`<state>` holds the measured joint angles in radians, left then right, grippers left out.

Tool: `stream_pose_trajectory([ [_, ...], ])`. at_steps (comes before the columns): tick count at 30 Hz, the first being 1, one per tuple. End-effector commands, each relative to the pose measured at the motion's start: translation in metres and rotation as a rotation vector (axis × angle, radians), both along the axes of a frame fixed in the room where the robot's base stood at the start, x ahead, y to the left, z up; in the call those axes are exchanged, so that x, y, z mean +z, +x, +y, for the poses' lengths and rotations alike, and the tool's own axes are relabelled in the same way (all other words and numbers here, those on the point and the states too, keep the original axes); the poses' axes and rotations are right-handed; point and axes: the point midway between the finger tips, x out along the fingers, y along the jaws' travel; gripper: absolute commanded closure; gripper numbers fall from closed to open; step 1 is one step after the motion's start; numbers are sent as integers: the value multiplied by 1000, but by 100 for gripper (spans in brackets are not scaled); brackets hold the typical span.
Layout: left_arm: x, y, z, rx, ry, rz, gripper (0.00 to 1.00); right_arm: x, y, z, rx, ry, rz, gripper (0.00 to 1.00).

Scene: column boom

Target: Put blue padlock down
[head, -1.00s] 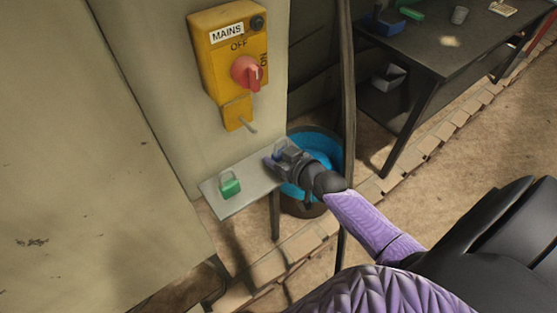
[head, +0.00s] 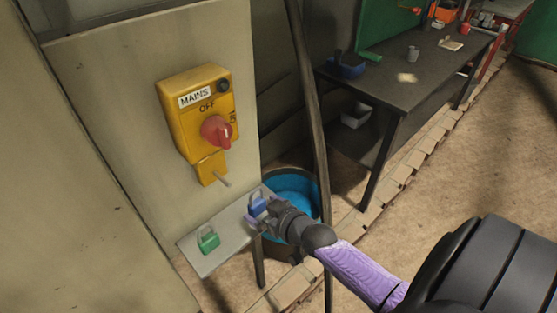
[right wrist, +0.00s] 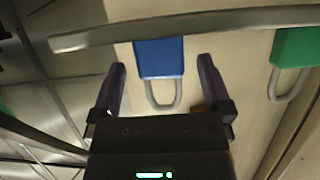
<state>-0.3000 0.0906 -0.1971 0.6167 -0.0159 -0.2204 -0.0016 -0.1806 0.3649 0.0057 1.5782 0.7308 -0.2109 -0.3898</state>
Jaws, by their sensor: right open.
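The blue padlock (head: 257,203) rests on the small grey shelf (head: 213,227) below the yellow mains switch box. In the right wrist view the blue padlock (right wrist: 160,60) shows between the two fingers, with clear gaps on both sides. My right gripper (head: 259,215) is open at the shelf's right end, with its fingers around the padlock but apart from it; it also shows in the right wrist view (right wrist: 160,85). My left gripper is not in view.
A green padlock (head: 208,239) sits at the shelf's left end. The yellow mains box (head: 198,115) with a red knob (head: 216,131) is above. A bin with blue inside (head: 293,189) stands behind my gripper. A dark workbench (head: 412,70) is at the back right.

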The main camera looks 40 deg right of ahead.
Motion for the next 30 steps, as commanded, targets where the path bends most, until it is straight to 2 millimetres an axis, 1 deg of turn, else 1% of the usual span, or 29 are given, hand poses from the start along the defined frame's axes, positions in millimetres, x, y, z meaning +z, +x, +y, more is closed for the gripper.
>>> stream_pose_trajectory([
  [1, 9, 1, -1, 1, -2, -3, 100, 9, -13, -1, 1, -3, 3, 0],
  [3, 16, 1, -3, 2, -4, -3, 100, 17, -30, -2, 2, -3, 4, 0],
  [6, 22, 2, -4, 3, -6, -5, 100, 25, -54, -4, 3, -1, 4, 0],
  [9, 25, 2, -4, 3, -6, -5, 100, 31, -70, -6, 1, -1, 3, 0],
  [12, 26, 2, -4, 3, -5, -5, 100, 34, -79, -6, 1, 0, 1, 0],
  [15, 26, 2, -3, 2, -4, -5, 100, 35, -81, -6, 1, 0, 0, 0],
  [16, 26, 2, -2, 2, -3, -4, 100, 33, -81, -6, 0, 0, 3, 0],
  [17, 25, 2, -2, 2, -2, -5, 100, 28, -83, -7, -4, -2, 17, 0],
  [19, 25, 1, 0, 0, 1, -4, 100, -8, -95, -10, -30, -16, 110, 0],
  [20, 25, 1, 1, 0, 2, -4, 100, -34, -106, -10, -42, -24, 182, 0],
  [21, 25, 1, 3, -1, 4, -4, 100, -74, -127, -8, -57, -40, 297, 0],
  [23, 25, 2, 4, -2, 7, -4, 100, -131, -169, 4, -57, -65, 487, 0],
  [24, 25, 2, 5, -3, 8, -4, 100, -164, -201, 15, -44, -85, 612, 0],
  [26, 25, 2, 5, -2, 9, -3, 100, -199, -248, 33, -7, -114, 780, 0],
  [27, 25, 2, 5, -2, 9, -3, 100, -215, -276, 44, 23, -134, 875, 0],
  [30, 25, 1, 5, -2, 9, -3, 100, -234, -327, 62, 90, -174, 1034, 0],
])
